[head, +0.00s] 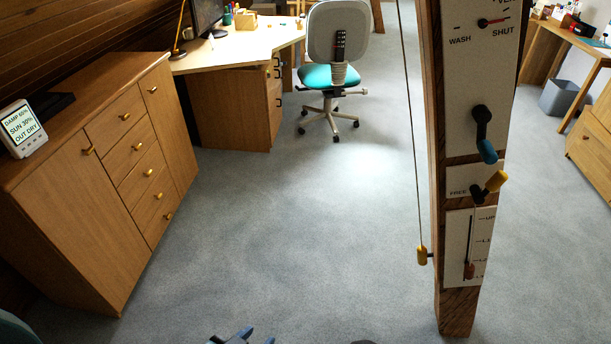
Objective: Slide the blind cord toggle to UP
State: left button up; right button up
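The slider panel (455,250) is low on the timber post (459,308), with marks beside a vertical slot; the top one reads UP. A reddish-brown toggle (469,271) sits at the low end of the slot, below the UP mark and beside the lowest mark. A thin cord runs up from it. My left gripper (257,336) shows only its tips at the bottom edge, apart and empty, far left of the post. My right gripper does not show clearly.
A cabinet (100,180) stands left. Carpet between is clear.

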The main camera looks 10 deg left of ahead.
aim_at(468, 272)
jog(key=z, duration=1.05)
